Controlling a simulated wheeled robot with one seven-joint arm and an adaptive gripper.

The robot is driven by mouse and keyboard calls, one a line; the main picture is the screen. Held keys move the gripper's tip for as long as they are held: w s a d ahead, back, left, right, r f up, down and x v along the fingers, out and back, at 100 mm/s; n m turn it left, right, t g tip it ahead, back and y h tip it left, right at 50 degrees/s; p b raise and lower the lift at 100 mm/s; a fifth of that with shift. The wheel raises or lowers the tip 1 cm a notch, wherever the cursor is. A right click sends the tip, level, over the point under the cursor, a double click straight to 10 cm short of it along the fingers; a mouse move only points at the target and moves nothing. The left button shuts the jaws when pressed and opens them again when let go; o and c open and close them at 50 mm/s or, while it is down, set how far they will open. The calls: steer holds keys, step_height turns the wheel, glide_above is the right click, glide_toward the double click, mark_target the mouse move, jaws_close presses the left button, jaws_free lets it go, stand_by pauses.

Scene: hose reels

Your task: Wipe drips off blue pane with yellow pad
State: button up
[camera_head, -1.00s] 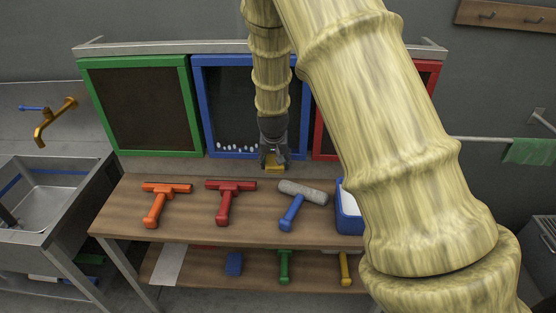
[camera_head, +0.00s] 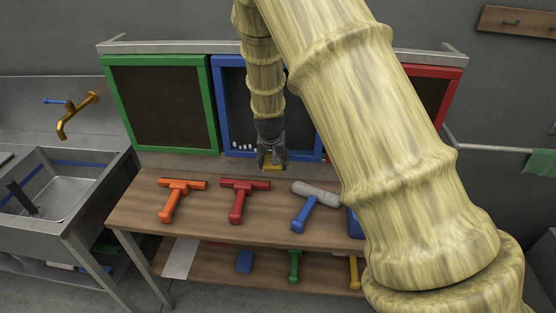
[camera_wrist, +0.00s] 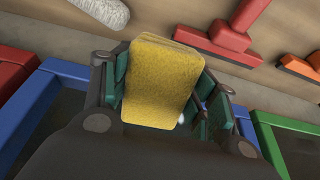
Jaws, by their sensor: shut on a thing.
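The blue-framed pane (camera_head: 221,105) stands upright between the green and red ones, with a dark surface. Its right part is hidden behind my arm. A short row of white drips (camera_head: 241,147) shows low on it, left of my gripper. My gripper (camera_head: 271,160) is shut on the yellow pad (camera_wrist: 160,82), in front of the pane's lower edge. The blue frame (camera_wrist: 45,105) shows on both sides of my gripper in the wrist view. I cannot tell whether the pad touches the pane.
A wooden bench (camera_head: 135,205) lies below, holding an orange squeegee (camera_head: 172,198), a red squeegee (camera_head: 240,198) and a grey roller with blue handle (camera_head: 306,208). A blue container (camera_head: 354,224) is partly behind my arm. A sink (camera_head: 68,192) stands at left.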

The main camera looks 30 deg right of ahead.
steer(key=shift+w+a, duration=0.35)
steer(key=shift+a, duration=0.3)
steer(key=w+a+p, duration=0.2)
steer(key=w+a, duration=0.3)
steer(key=a, duration=0.4)
steer(key=shift+w, duration=0.2)
stand_by(0.7)
steer(key=shift+w+a, duration=1)
steer(key=shift+a, duration=0.25)
steer(key=s+a+p, duration=0.1)
steer(key=s+a, duration=0.2)
steer(key=s, duration=0.3)
steer(key=shift+a+p, duration=0.3)
steer(key=shift+p, duration=0.1)
steer(key=shift+f, duration=0.1)
